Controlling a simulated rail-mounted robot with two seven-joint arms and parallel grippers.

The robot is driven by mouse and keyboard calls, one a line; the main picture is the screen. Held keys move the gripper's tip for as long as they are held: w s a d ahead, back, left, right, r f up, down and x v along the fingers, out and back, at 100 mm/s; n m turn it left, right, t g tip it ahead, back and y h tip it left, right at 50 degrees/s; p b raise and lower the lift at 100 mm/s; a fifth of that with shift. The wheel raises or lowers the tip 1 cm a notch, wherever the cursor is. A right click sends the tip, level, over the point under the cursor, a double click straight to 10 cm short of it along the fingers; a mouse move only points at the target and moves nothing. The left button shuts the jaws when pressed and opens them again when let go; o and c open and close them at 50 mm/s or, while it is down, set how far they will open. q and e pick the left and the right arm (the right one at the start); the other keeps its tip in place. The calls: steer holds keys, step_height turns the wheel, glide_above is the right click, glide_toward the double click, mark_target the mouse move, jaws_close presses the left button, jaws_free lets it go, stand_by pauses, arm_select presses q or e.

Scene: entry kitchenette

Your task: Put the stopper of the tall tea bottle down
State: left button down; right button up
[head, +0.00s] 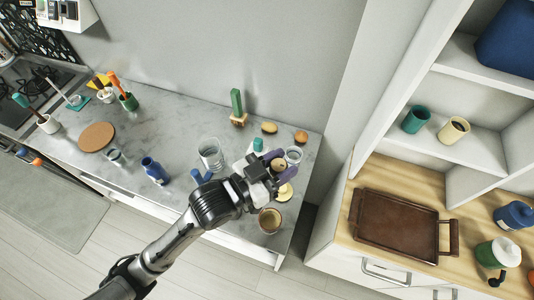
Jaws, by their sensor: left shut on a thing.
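My left gripper (280,164) reaches over the right end of the marble counter. Its purple fingers are shut on a small round tan-brown thing (278,165), which looks like a stopper. The fingers and wrist partly hide it, and I cannot tell how high above the counter it is. My right gripper is not in view.
Near the gripper are a clear glass (211,154), a glass bowl (293,155), a teal block (257,144), a yellow disc (285,192) and a brown-filled cup (269,221). A green block on a stand (238,108) is behind. Bare marble (180,120) lies left of it.

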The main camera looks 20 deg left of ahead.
arm_select(q)
steer(key=shift+d+f, duration=0.15)
steer(key=shift+d, duration=0.15)
steer(key=w+d+f+m+g+h, duration=0.4)
steer(key=f+g, duration=0.1)
steer(key=shift+m+g+h, duration=0.3)
steer(key=shift+m+g, duration=0.1)
steer(key=s+a+r+n+t+y, duration=0.6)
steer(key=a+r+n+t+y, duration=0.2)
steer(key=r+y, duration=0.15)
steer(key=w+a+f+n+t+y, duration=0.1)
steer(key=w+a+f+n+y, duration=0.2)
steer(key=a, duration=0.7)
steer(key=w+n+y, duration=0.1)
steer(key=w+y, duration=0.1)
steer(key=y, duration=0.1)
steer(key=shift+f+n+t, duration=0.15)
steer(key=shift+n+t, duration=0.15)
steer(key=shift+t, duration=0.1)
